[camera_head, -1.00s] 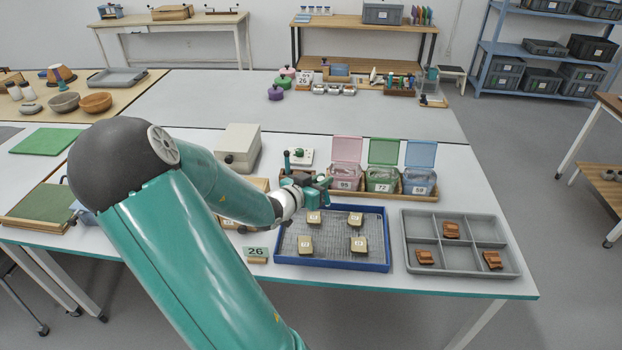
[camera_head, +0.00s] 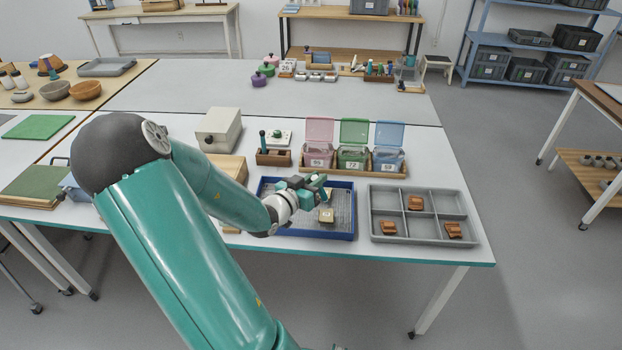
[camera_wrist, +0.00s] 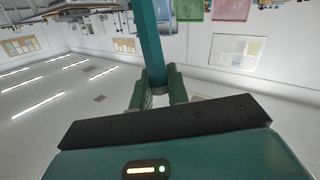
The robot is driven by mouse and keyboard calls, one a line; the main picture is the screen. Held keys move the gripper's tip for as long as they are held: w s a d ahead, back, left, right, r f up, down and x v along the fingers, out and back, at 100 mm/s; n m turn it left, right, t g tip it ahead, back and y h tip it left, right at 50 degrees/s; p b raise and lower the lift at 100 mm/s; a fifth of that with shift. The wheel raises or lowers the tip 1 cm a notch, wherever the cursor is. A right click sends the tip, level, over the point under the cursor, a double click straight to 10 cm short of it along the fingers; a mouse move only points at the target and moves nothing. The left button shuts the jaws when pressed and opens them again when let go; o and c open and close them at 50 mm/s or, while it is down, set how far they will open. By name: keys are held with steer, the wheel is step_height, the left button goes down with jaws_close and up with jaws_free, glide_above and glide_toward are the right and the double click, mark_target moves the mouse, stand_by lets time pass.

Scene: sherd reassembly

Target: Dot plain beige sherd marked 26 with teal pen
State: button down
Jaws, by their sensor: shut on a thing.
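My gripper (camera_head: 314,187) is shut on a teal pen (camera_wrist: 149,45), which stands out from the fingers in the wrist view. In the head view the gripper is over the blue-rimmed tray (camera_head: 353,218). One beige sherd (camera_head: 326,215) shows in the tray's front right part, just below the gripper in the picture. Its mark is too small to read. My arm and gripper hide much of the tray and the other beige sherds. I cannot tell whether the pen touches a sherd.
A grey divided tray (camera_head: 470,240) with reddish-brown sherds is on the right. Pink (camera_head: 318,157), green (camera_head: 352,157) and blue (camera_head: 387,160) open-lidded boxes stand behind the blue tray. A small wooden holder (camera_head: 273,158) and a pale box (camera_head: 218,130) are to their left.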

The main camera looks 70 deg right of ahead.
steer(key=shift+s+a, duration=0.2)
steer(key=shift+s, duration=0.1)
steer(key=shift+d+f, duration=0.15)
steer(key=shift+f, duration=0.1)
steer(key=shift+w+d+f, duration=0.1)
steer(key=shift+w+f, duration=0.1)
steer(key=shift+f, duration=2.45)
steer(key=shift+f, duration=0.85)
steer(key=shift+r, duration=3.5)
